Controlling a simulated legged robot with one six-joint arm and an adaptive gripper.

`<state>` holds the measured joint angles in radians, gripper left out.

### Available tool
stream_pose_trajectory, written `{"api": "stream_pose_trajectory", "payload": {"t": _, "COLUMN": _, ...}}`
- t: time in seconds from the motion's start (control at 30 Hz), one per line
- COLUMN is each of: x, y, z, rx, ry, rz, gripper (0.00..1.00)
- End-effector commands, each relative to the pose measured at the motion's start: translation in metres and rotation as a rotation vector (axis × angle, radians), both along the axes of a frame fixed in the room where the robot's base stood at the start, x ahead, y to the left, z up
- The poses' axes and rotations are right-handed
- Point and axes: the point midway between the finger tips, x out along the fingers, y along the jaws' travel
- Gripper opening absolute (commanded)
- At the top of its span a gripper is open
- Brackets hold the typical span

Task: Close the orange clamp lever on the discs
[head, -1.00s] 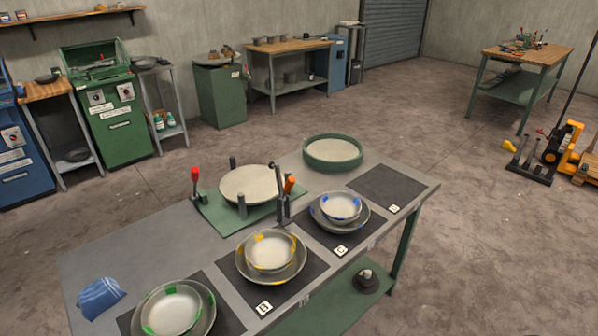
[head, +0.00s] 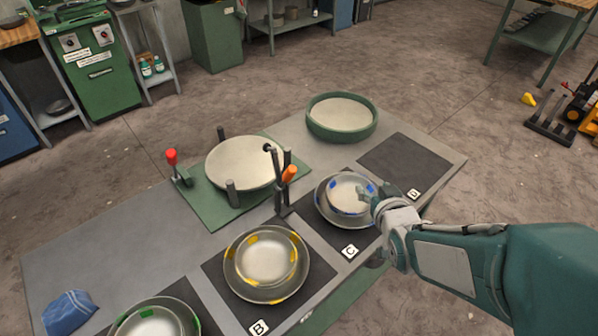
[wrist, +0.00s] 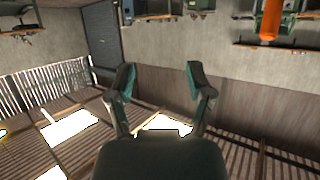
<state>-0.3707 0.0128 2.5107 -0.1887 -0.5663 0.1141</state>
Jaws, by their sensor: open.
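The orange clamp lever (head: 289,174) stands upright at the right front edge of the green fixture plate (head: 210,206), with its dark clamp post (head: 279,203) beside it. The pale discs (head: 243,162) lie flat on the fixture between short dark posts. My gripper (head: 370,200) is in the head view, right of the lever and over the blue-marked bowl at mat C, apart from the lever. In the wrist view my gripper's two fingers (wrist: 158,80) are spread with nothing between them. The orange thing at the top of the wrist view (wrist: 270,20) is too unclear to name.
A red-knobbed lever (head: 172,158) stands at the fixture's left. Yellow-marked bowls (head: 266,262) sit on mat B, blue-marked bowls (head: 335,205) on mat C. A green round tray (head: 342,130) stands behind. Mat D (head: 390,165) is bare. A blue cloth (head: 69,311) lies front left.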

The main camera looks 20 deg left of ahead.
Motion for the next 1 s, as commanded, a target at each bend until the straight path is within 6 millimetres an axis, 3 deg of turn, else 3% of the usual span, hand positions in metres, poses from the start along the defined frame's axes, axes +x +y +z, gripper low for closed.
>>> {"api": "stream_pose_trajectory", "payload": {"t": 0.1, "x": -0.004, "y": 0.037, "z": -0.019, "rx": 0.069, "ry": -0.066, "rz": 0.098, "gripper": 0.67}}
{"api": "stream_pose_trajectory", "payload": {"t": 0.3, "x": -0.025, "y": 0.091, "z": -0.042, "rx": 0.21, "ry": -0.169, "rz": 0.249, "gripper": 0.67}}
{"api": "stream_pose_trajectory", "payload": {"t": 0.43, "x": -0.04, "y": 0.113, "z": -0.051, "rx": 0.284, "ry": -0.21, "rz": 0.314, "gripper": 0.67}}
{"api": "stream_pose_trajectory", "payload": {"t": 0.6, "x": -0.049, "y": 0.124, "z": -0.054, "rx": 0.331, "ry": -0.235, "rz": 0.348, "gripper": 0.67}}
{"api": "stream_pose_trajectory", "payload": {"t": 0.77, "x": -0.04, "y": 0.135, "z": -0.053, "rx": 0.336, "ry": -0.239, "rz": 0.351, "gripper": 0.67}}
{"api": "stream_pose_trajectory", "payload": {"t": 1.0, "x": -0.011, "y": 0.167, "z": -0.053, "rx": 0.336, "ry": -0.24, "rz": 0.349, "gripper": 0.67}}
